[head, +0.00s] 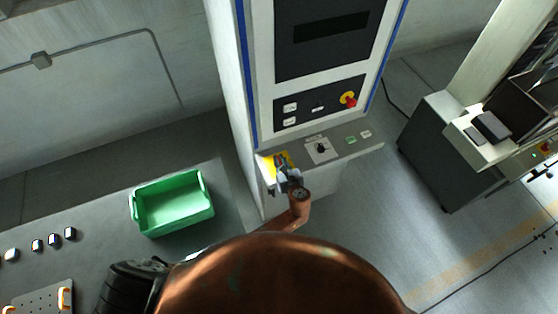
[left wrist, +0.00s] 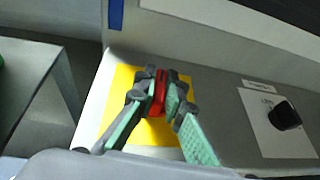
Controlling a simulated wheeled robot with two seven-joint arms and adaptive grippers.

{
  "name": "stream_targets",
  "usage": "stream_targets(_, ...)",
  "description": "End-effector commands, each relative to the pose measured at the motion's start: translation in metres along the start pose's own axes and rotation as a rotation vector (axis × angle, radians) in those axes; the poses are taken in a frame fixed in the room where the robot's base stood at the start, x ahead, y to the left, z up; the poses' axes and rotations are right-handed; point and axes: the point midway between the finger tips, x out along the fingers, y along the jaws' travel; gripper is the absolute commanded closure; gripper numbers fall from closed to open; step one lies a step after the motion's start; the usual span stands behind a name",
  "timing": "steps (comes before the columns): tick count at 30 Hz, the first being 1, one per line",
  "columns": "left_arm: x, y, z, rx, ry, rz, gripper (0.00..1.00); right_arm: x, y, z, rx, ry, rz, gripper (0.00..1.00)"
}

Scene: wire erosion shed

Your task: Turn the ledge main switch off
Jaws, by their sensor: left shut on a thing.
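The ledge main switch is a red handle (left wrist: 159,92) on a yellow plate (left wrist: 118,105), at the left end of the cabinet's ledge. The yellow plate also shows in the head view (head: 267,166); there the handle is mostly hidden by my gripper. My left gripper (head: 284,168) is over the plate. In the left wrist view its fingers (left wrist: 160,90) are shut on the red handle, one on each side. The handle points roughly up and down in that view. My right gripper is in neither view.
Right of the yellow plate, a black knob (head: 321,147) sits on a white plate. The panel above has a red knob on yellow (head: 349,99). A green bin (head: 172,203) stands on the grey table at left. A grey cabinet (head: 432,150) stands right, past open floor.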

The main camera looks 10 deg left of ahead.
Motion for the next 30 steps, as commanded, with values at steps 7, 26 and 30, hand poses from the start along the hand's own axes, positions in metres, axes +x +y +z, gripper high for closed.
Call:
stream_targets(7,0.0004,0.0001,-0.0019,-0.03,0.003,0.079,1.0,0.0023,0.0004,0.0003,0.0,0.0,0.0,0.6)
stream_targets(26,0.0007,0.0014,-0.0027,-0.041,0.005,0.102,0.86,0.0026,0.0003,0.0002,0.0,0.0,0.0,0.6)
stream_targets(30,0.0008,0.0015,-0.0024,-0.041,0.005,0.102,0.76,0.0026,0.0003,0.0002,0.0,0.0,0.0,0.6)
